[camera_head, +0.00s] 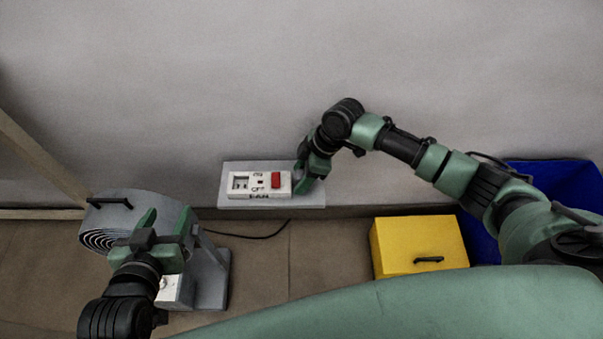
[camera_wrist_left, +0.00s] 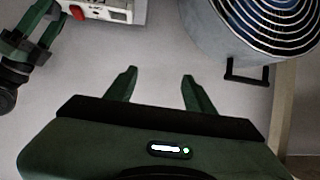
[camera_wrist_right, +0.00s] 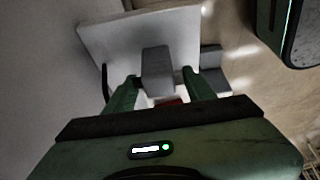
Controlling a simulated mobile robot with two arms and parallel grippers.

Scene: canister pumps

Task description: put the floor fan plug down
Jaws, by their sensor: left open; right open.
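The floor fan (camera_head: 100,222) is a grey drum with a spiral grille and a black handle, on the floor at the left. A grey block (camera_wrist_right: 157,72), which looks like the plug, is between the fingertips of my open right gripper (camera_wrist_right: 158,88); contact cannot be told. My right gripper (camera_head: 308,186) is at the right end of the white socket strip (camera_head: 242,184) with a red switch, on a pale grey plate (camera_head: 230,202). It hides the plug in the head view. My left gripper (camera_head: 150,222) is open and empty in front of the fan.
A dark cable (camera_head: 245,237) runs over the floor from the fan towards the wall. A yellow box (camera_head: 415,245) with a black handle and a blue bin (camera_head: 560,180) stand at the right.

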